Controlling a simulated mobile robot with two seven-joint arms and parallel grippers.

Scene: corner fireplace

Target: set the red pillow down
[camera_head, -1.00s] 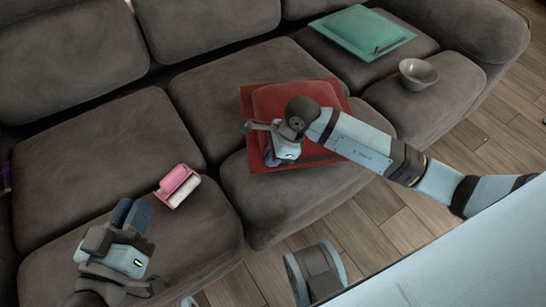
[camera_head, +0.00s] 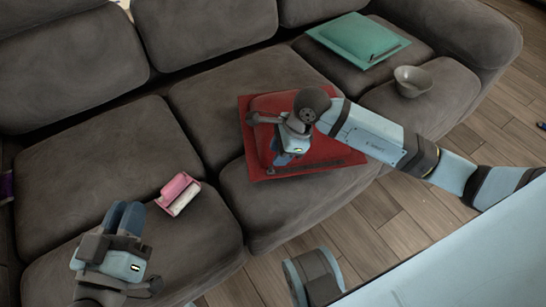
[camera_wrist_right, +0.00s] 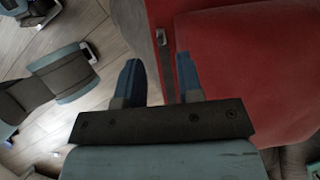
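The red pillow (camera_head: 262,162) lies flat on the middle seat of the grey couch, partly hidden by my right arm. My right gripper (camera_wrist_right: 158,60) is over it. In the right wrist view its two blue fingers are apart: one stands over the floor, the other in front of the red pillow (camera_wrist_right: 240,70). The pillow's edge with a small dark tab runs between them, and nothing looks clamped. My left gripper (camera_head: 125,208) is above the left seat, its blue fingers side by side with no visible gap, and holds nothing visible.
A pink and white object (camera_head: 178,193) lies on the left seat near my left gripper. A green pillow (camera_head: 355,38) and a grey bowl (camera_head: 415,80) are on the right seats. Wooden floor (camera_head: 400,203) shows in front of the couch (camera_head: 290,203).

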